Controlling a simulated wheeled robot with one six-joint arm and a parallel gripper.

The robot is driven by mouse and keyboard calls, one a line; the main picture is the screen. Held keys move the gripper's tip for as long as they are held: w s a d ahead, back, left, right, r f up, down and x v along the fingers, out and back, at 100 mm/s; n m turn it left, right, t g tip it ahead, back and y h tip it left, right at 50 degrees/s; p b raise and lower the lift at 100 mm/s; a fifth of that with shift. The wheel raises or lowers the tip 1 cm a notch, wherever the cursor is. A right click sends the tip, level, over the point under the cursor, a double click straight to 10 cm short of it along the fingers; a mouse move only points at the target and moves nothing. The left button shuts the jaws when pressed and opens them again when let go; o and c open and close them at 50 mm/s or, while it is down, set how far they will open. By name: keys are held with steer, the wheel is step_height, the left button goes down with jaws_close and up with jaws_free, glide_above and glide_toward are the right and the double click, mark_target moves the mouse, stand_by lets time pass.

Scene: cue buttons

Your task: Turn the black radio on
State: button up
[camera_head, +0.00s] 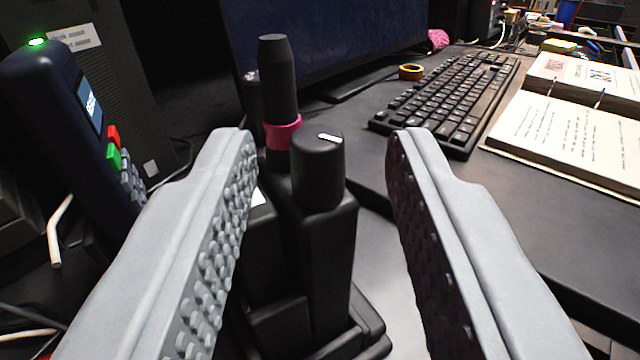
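The black radio (325,250) stands upright in the middle of the view, in a dark base. On its top are a round black knob (318,175) with a white mark and a thick black antenna (278,80) with a pink band (283,132). My gripper (315,150) is open, one grey finger on each side of the radio. The knob lies between the fingers, with a gap on both sides. The lower front of the radio is partly hidden by the left finger.
A dark handset with a green light (38,42) and red and green buttons stands at left. A monitor (320,40) is behind the antenna. A keyboard (450,100), a tape roll (411,72) and an open book (565,135) lie at right on the dark desk (560,225).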

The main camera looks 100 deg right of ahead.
step_height(320, 180, up, 10)
stand_by(0.8)
stand_by(0.3)
